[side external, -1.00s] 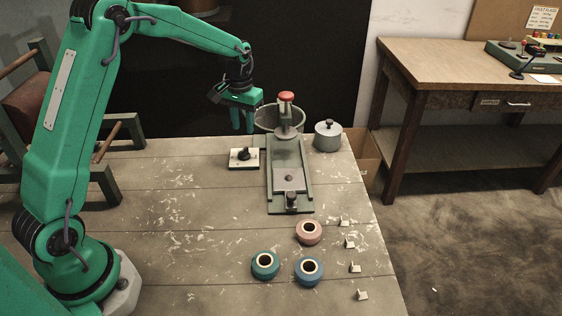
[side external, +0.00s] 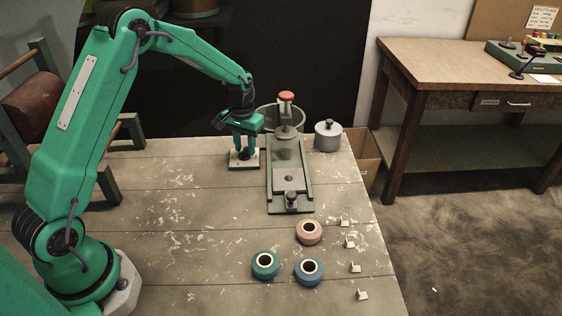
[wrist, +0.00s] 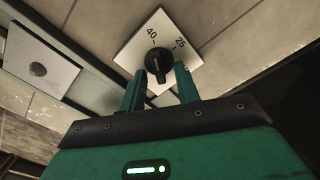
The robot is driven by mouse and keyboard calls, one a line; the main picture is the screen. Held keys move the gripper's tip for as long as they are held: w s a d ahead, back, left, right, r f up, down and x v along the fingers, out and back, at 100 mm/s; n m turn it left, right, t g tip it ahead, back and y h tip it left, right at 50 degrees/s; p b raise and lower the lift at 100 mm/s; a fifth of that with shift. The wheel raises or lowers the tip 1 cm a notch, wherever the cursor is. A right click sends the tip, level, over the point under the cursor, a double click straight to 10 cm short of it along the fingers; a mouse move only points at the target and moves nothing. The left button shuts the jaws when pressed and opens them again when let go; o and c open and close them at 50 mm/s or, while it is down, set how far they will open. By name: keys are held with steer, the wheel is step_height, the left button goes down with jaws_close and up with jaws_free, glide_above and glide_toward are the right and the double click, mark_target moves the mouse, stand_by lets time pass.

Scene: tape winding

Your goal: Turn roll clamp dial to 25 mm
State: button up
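The roll clamp dial is a black knob (wrist: 158,64) on a white square plate (wrist: 133,50). In the wrist view "40" and "25" are printed on the plate, and another marking at the right is partly hidden. A small light mark on the knob appears to face the "40" side; its exact setting is hard to read. My gripper (wrist: 160,72) is open, with one green finger on each side of the knob; contact is not clear. In the side view my gripper (side external: 245,149) is straight above the plate (side external: 236,165), hiding much of the knob.
The winding fixture (side external: 290,180) with a red-topped post (side external: 286,97) stands close at the right. A lidded grey pot (side external: 328,136) is beyond it. Teal (side external: 265,265), blue (side external: 309,271) and pink (side external: 309,232) rolls lie in front, with small tabs at their right.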

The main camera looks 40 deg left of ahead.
jaws_close()
steer(key=shift+m, duration=0.3)
steer(key=m, duration=0.5)
steer(key=shift+d+m, duration=0.2)
steer(key=shift+m, duration=0.2)
steer(key=m, duration=0.5)
steer(key=shift+d, duration=0.15)
steer(key=shift+m, duration=0.3)
jaws_free()
